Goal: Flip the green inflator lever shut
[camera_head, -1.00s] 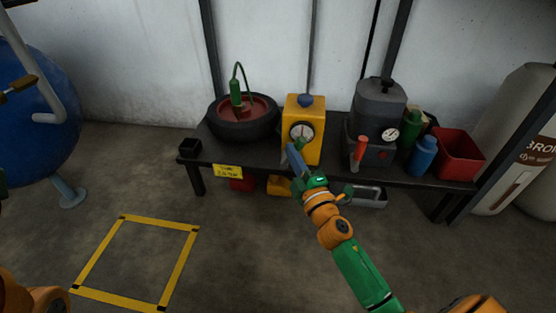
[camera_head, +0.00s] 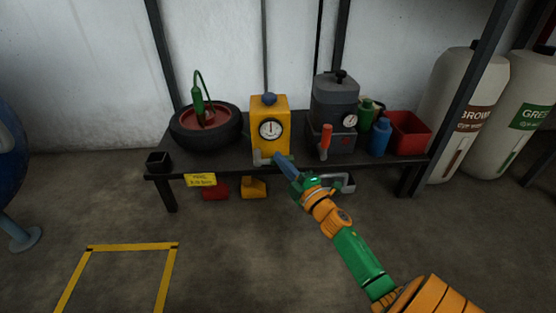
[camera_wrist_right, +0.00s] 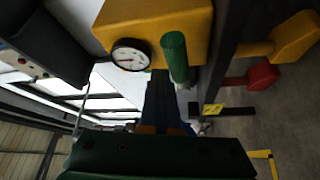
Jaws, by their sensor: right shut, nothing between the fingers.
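The yellow inflator box (camera_head: 270,120) with its white gauge stands on the bench and also shows in the right wrist view (camera_wrist_right: 185,20). A green lever grip (camera_wrist_right: 175,57) lies across the box's lower front. In the head view this lever (camera_head: 262,158) looks pale grey-green and sits low at the bench's front edge. My right gripper (camera_head: 280,159) is shut and empty, its blue-grey fingers close to the right end of the lever. In the right wrist view the dark fingers (camera_wrist_right: 160,85) point toward the grip; I cannot tell if they touch. My left gripper is out of view.
On the dark bench (camera_head: 230,162), a tyre (camera_head: 205,128) with a green hose tool stands left. A grey machine (camera_head: 334,100) with a red lever (camera_head: 326,140), bottles and a red bin (camera_head: 408,132) stand right. Large tanks (camera_head: 462,110) stand beyond. A yellow floor outline (camera_head: 132,246) is empty.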

